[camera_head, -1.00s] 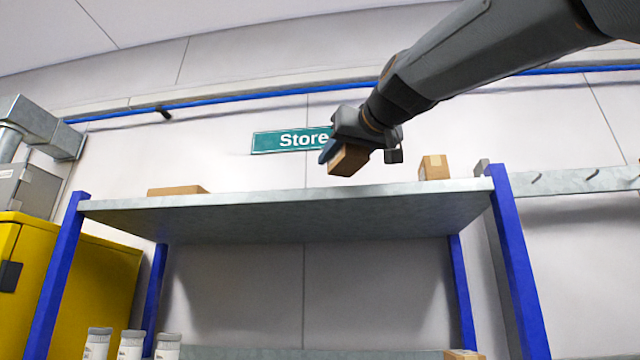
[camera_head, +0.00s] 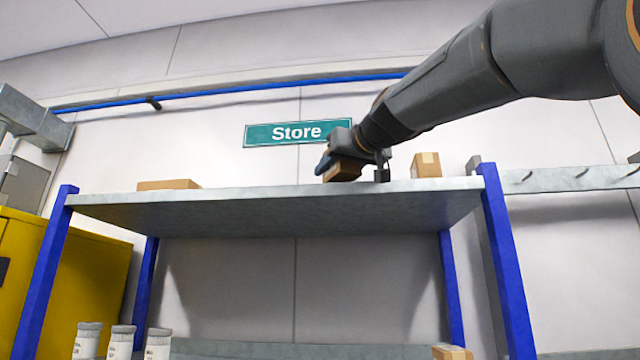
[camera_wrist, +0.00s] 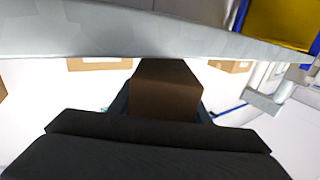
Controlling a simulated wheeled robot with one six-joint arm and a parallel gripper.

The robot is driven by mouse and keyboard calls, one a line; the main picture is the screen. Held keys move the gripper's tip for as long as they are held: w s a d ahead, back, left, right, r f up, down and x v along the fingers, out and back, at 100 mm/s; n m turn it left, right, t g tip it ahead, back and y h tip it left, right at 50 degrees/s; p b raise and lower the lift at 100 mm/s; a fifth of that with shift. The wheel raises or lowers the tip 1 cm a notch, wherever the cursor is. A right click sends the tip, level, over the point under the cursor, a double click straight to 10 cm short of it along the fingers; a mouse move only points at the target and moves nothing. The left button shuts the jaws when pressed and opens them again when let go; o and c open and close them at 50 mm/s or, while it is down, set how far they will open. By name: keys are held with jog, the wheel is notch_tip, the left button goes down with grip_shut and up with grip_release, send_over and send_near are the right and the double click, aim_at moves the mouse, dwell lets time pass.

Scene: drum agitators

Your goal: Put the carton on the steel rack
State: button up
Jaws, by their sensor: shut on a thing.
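My gripper (camera_head: 352,165) is shut on a brown carton (camera_head: 342,172) just at the top shelf's front edge in the head view. In the wrist view the carton (camera_wrist: 166,90) sits between the fingers, close to the shelf edge; I cannot tell whether it touches the shelf. The steel rack (camera_head: 270,212) has a grey top shelf on blue posts. The rack's shelf also shows in the wrist view (camera_wrist: 140,35).
On the top shelf, a flat carton (camera_head: 168,184) lies at the left and a small carton (camera_head: 426,165) stands right of my gripper. White containers (camera_head: 120,342) and another carton (camera_head: 452,352) are lower down. A yellow cabinet (camera_head: 90,280) stands left. The shelf's middle left is clear.

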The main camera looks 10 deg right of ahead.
jog(key=shift+w+d+p, duration=0.25)
jog(key=shift+w+d, duration=0.1)
jog(key=shift+w, duration=0.7)
jog(key=shift+w+d+p, duration=0.3)
jog(key=shift+w+d, duration=0.05)
jog(key=shift+w, duration=0.75)
jog(key=shift+w+d+p, duration=0.25)
jog(key=shift+w+d, duration=0.1)
jog(key=shift+w, duration=0.7)
jog(key=shift+f+b, duration=0.45)
jog(key=shift+b, duration=0.25)
jog(key=o, duration=1.3)
jog(key=shift+c, duration=0.2)
jog(key=shift+s, duration=0.1)
jog(key=b+v, duration=0.3)
jog(key=v, duration=0.3)
jog(key=shift+f+b, duration=0.1)
jog(key=shift+b, duration=0.3)
jog(key=shift+v, duration=0.85)
